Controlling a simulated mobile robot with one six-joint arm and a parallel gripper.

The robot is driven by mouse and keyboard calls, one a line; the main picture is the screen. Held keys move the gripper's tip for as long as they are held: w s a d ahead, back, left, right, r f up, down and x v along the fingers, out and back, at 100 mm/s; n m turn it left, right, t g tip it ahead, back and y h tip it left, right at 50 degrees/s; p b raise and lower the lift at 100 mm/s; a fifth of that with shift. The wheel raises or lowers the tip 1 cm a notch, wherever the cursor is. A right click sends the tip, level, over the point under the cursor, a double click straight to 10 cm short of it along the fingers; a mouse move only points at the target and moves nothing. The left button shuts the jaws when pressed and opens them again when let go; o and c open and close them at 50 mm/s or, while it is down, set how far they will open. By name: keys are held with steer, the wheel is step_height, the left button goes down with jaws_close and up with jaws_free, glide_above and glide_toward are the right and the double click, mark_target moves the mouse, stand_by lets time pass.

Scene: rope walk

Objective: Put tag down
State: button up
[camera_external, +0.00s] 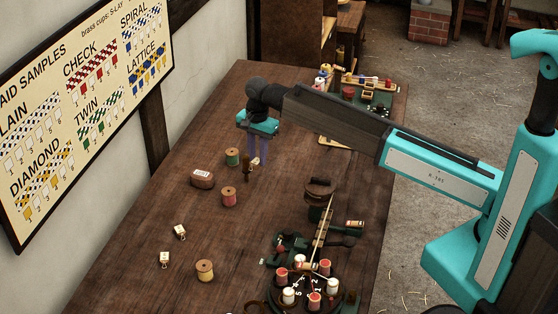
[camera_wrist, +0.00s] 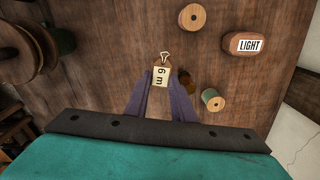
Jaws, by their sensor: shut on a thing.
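The tag (camera_wrist: 161,75), a small cream tag reading "6 m" with a metal clip at its top, sits between the fingertips of my gripper (camera_wrist: 160,86) in the wrist view. The purple fingers are closed on its two sides. In the external view my gripper (camera_external: 257,162) points down over the far-middle part of the wooden table (camera_external: 150,290).
A green spool (camera_external: 233,157), a red spool (camera_external: 229,197), a brown block (camera_external: 202,178) labelled "LIGHT" and a dark brown piece (camera_external: 247,171) are close by. Two small tags (camera_external: 179,232) (camera_external: 164,259) and a yellow spool (camera_external: 205,270) lie nearer. A bobbin carousel (camera_external: 302,303) stands at front right.

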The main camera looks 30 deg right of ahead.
steer(key=w+d+r+m, duration=0.1)
steer(key=w+d, duration=0.1)
steer(key=d, duration=1.1)
steer(key=w+d+m, duration=0.1)
steer(key=w+d, duration=0.1)
steer(key=d, duration=1.1)
steer(key=s+d+n, duration=0.4)
steer(key=d, duration=0.4)
steer(key=s+d+n, duration=0.4)
steer(key=s+d, duration=0.1)
steer(key=d, duration=0.3)
steer(key=shift+r, duration=0.25)
steer(key=n, duration=1.1)
steer(key=shift+n, duration=0.3)
